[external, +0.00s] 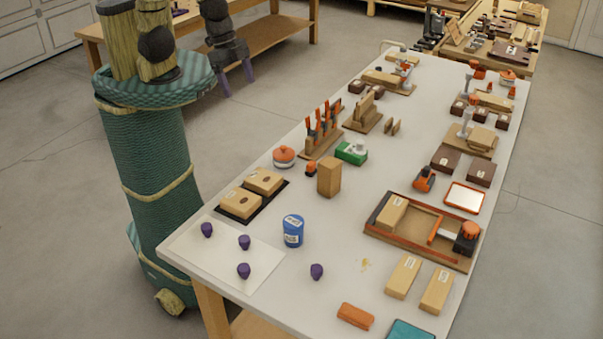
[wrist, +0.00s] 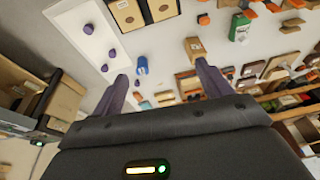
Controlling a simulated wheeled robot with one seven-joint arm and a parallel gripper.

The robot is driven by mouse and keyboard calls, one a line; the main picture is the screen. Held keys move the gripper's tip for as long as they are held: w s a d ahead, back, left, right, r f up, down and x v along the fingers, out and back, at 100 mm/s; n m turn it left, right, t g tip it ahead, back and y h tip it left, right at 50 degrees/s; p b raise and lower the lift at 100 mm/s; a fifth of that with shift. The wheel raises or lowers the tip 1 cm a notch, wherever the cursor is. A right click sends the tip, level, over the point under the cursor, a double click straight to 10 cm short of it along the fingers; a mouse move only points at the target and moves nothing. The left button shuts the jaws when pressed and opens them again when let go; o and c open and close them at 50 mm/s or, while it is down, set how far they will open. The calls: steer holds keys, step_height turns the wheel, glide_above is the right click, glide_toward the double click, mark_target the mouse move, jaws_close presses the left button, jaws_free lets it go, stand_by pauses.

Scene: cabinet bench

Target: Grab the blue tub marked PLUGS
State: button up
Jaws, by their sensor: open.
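The blue tub (external: 293,231) stands upright near the front of the white bench, with a pale label on its side; the lettering is too small to read. In the wrist view the tub (wrist: 142,65) lies ahead of the fingers, nearer the left one. My gripper (external: 236,80) has purple fingers and hangs beside the bench on its left, well away from the tub. In the wrist view the fingers (wrist: 161,71) are spread apart with nothing between them.
Purple plugs (external: 244,242) sit on a white sheet (external: 208,265) left of the tub, and another purple plug (external: 316,271) is to its right. A wooden block (external: 329,178) stands behind it. An orange-edged wooden tray (external: 413,218) lies further right. Bare bench surrounds the tub.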

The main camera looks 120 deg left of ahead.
steer(key=w+f+m+t+h+b, duration=0.2)
steer(key=w+f+b, duration=0.3)
steer(key=f, duration=0.3)
steer(key=w+d+f+m+t+h+b, duration=0.1)
steer(key=w+f+m+h+b, duration=0.3)
steer(key=f, duration=0.5)
steer(key=w+f+m+t+h+b, duration=0.2)
steer(key=w+f+b, duration=0.4)
steer(key=f, duration=0.3)
steer(key=w+m+h, duration=0.1)
steer(key=h, duration=0.1)
steer(key=shift+d+t+h+b, duration=0.2)
steer(key=shift+t+h+b, duration=0.1)
steer(key=shift+b, duration=0.1)
steer(key=p, duration=0.1)
glide_toward(294, 232)
steer(key=w+d+f, duration=0.2)
steer(key=shift+d+f, duration=0.15)
steer(key=shift+f, duration=0.2)
steer(key=shift+w+d+f, duration=0.1)
steer(key=shift+d+f, duration=0.05)
